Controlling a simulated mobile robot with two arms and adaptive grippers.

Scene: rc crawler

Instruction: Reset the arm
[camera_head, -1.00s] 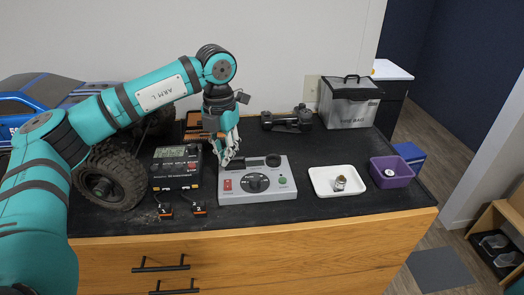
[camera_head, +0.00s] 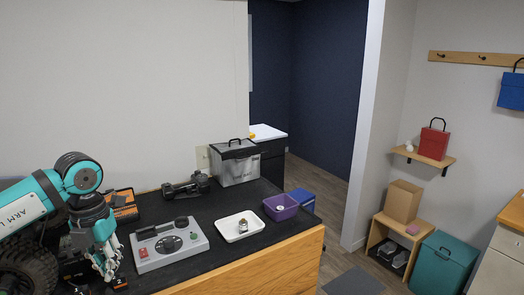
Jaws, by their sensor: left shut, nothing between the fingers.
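My left arm comes in from the left, teal with black joints. My left gripper (camera_head: 107,270) points down at the left part of the black-topped bench (camera_head: 215,204), left of the grey control box (camera_head: 168,246). Its fingers are together with nothing between them. The crawler's black wheel (camera_head: 28,268) shows behind and below the arm at the left edge. The black charger is mostly hidden behind the gripper. My right gripper is not in view.
A white tray (camera_head: 257,225) with a small metal part (camera_head: 242,226), a purple bin (camera_head: 293,207), a clear lidded box (camera_head: 240,170) and a black device (camera_head: 186,188) stand on the bench. Floor (camera_head: 335,223) is open to the right. A teal bin (camera_head: 444,265) and shelves stand at far right.

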